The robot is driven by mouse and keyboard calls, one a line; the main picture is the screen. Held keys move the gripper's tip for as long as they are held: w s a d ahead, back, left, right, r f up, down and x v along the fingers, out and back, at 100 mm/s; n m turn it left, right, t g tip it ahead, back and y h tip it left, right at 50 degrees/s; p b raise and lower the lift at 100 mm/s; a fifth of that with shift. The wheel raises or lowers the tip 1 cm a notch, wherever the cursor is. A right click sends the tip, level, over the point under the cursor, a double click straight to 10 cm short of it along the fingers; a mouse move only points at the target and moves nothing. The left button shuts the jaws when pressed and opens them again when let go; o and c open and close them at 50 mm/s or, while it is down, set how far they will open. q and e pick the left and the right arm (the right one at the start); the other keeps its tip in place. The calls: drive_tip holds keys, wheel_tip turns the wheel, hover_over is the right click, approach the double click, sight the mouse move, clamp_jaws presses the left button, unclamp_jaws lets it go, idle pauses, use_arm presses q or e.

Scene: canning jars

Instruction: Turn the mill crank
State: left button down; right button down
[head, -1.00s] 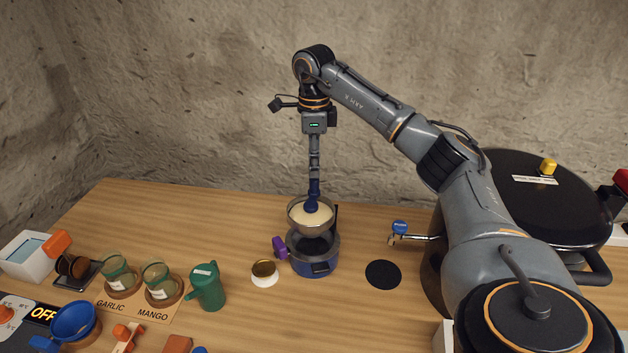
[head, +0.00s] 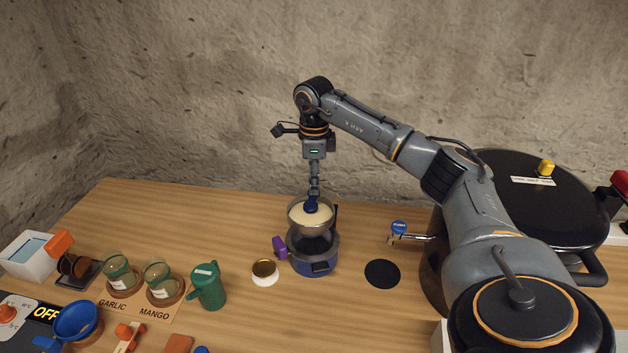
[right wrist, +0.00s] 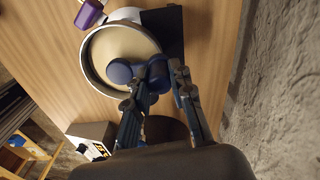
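The mill (head: 314,252) stands upright on the wooden table, with a dark blue base and a metal hopper bowl (head: 296,217) full of pale contents. A blue crank part sits over the bowl; in the right wrist view its round hub (right wrist: 120,72) is left of the fingers. My right gripper (head: 312,200) points straight down from above, its tips at the crank. In the right wrist view the gripper (right wrist: 160,74) has its fingers apart on either side of the crank's handle end, and contact is unclear. My left gripper is not in view.
A purple piece (head: 280,247) and a gold-lidded small jar (head: 265,272) are close left of the mill. A green can (head: 208,287) and glass jars stand farther left. A black disc (head: 382,274) and large dark pot (head: 500,180) are right.

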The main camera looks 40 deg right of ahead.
drive_tip(key=shift+s+m, duration=0.1)
drive_tip(key=shift+m, duration=0.2)
